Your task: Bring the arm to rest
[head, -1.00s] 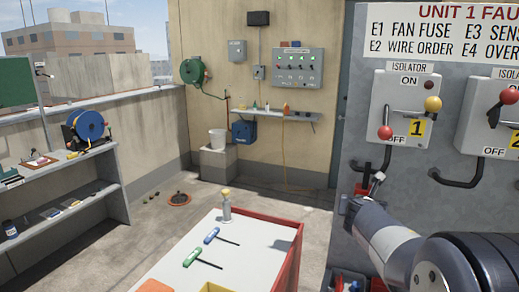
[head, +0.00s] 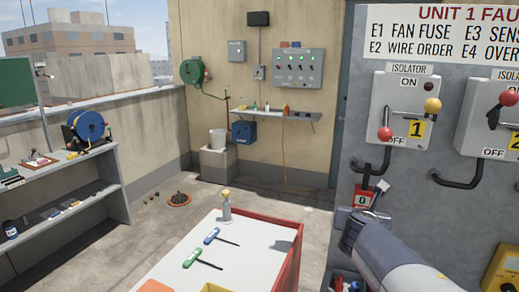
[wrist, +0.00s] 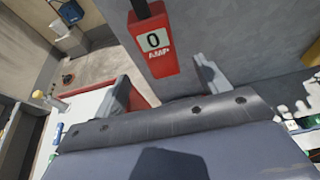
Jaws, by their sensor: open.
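My arm comes in from the lower right of the head view, in front of the grey unit. I see nothing held. Whether the finger touches the meter cannot be told.
The isolator 1 box (head: 406,108) and a second isolator (head: 490,118) are on the grey unit above my arm. A red-sided bench (head: 268,240) with blue and green-handled tools stands left of my gripper. A shelf (head: 70,205) stands far left. Open floor lies between.

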